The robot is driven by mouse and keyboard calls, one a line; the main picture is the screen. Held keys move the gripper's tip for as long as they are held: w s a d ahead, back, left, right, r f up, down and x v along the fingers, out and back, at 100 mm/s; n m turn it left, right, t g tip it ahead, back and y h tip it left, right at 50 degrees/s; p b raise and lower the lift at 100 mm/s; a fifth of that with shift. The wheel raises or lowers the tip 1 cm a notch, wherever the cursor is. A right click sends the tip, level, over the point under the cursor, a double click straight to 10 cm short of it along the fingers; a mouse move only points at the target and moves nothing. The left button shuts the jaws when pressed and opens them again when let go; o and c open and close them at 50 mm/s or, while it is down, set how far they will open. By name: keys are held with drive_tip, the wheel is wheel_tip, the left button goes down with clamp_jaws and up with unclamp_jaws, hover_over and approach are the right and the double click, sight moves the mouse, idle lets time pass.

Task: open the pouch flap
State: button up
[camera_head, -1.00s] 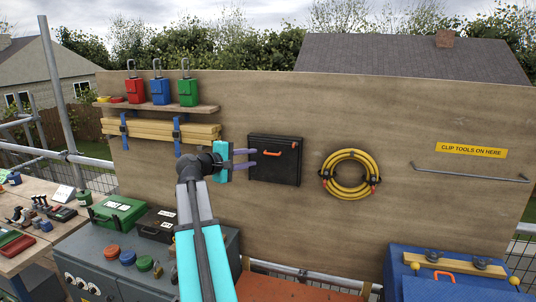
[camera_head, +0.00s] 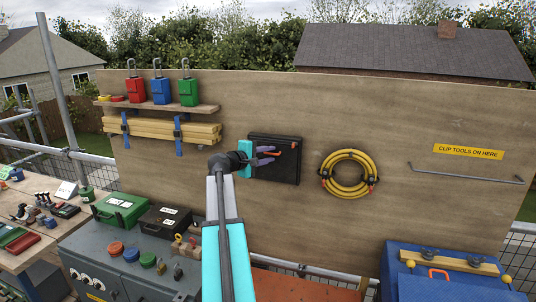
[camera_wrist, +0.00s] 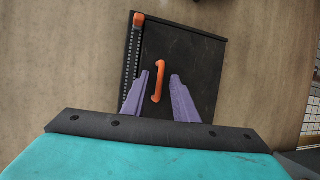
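The black pouch (camera_head: 286,172) is fixed to the wooden board, with its flap down as far as I can see. An orange handle (camera_wrist: 158,81) stands on the flap, and an orange tab (camera_wrist: 138,19) sits at the pouch's corner in the wrist view. My gripper (camera_head: 275,153) is in front of the pouch's upper part and hides some of it. In the wrist view my gripper (camera_wrist: 160,82) is open, its purple fingers on either side of the handle with a gap to each. I cannot tell how far the fingertips are from the flap.
A coiled yellow hose (camera_head: 348,174) hangs right of the pouch. A shelf (camera_head: 160,107) with red, blue and green padlocks and strapped timber (camera_head: 160,130) are to the left. A grey cabinet (camera_head: 130,275) stands below. Bare board surrounds the pouch.

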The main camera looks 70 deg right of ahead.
clamp_jaws()
idle(1.4)
